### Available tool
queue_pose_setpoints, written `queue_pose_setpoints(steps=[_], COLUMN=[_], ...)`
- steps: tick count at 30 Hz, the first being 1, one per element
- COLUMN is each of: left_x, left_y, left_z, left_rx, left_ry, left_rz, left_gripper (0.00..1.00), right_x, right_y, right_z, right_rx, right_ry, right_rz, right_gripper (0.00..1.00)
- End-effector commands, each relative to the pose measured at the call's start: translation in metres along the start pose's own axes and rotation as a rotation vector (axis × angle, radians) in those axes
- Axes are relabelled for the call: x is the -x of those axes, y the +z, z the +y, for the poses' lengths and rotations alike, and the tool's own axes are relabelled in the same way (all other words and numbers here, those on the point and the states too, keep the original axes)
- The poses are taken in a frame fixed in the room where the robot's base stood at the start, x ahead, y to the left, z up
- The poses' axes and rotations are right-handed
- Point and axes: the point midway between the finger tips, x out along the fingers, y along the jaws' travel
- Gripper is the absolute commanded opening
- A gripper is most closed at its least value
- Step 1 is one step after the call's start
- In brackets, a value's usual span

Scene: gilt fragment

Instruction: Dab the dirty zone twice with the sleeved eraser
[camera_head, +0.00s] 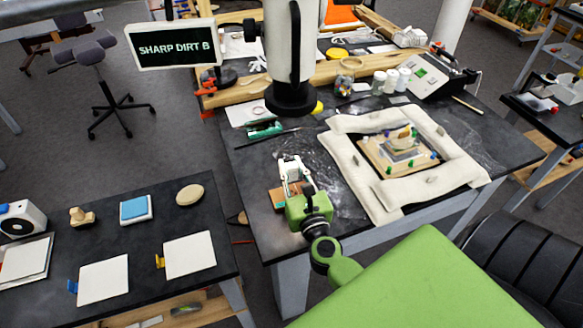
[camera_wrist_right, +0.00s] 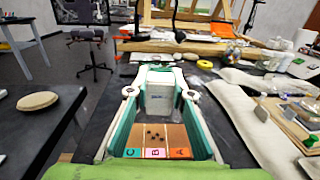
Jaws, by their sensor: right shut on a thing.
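My right gripper (camera_head: 291,172) is over the near left part of the main dark table in the head view. In the wrist view this gripper (camera_wrist_right: 160,92) is shut on a white block, the sleeved eraser (camera_wrist_right: 160,100). A small wooden board (camera_wrist_right: 178,134) lies below and in front of the eraser, with tabs C, B and A along its near edge. Dark specks (camera_wrist_right: 155,135) sit on the board by tab B. In the head view only part of the board (camera_head: 277,199) shows beside the gripper. I cannot tell whether the eraser touches it. My left gripper is not visible.
A sign (camera_head: 174,46) reads "SHARP DIRT B". Pale padded bolsters (camera_head: 365,190) surround a fragment (camera_head: 402,145) to the right. The side table (camera_head: 150,215) at left holds white cards (camera_head: 103,280), a blue pad (camera_head: 135,208) and a beige oval (camera_head: 189,194). A teal tool (camera_head: 264,130) lies behind the gripper.

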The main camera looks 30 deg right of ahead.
Motion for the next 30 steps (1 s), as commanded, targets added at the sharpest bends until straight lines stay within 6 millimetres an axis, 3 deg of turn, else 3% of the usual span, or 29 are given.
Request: queue_pose_setpoints(steps=[8,22,30], left_x=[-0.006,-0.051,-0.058], left_y=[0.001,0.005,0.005], left_z=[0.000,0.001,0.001], left_rx=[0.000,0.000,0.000], left_ry=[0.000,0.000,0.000], left_rz=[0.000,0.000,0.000], left_gripper=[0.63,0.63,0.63], right_x=[0.000,0.000,0.000], right_y=[-0.006,-0.051,-0.059], right_z=[0.000,0.000,0.000], right_rx=[-0.001,-0.002,-0.001], right_ry=[0.000,-0.001,-0.001], right_rz=[0.000,0.000,-0.001], right_gripper=[0.00,0.00,0.00])
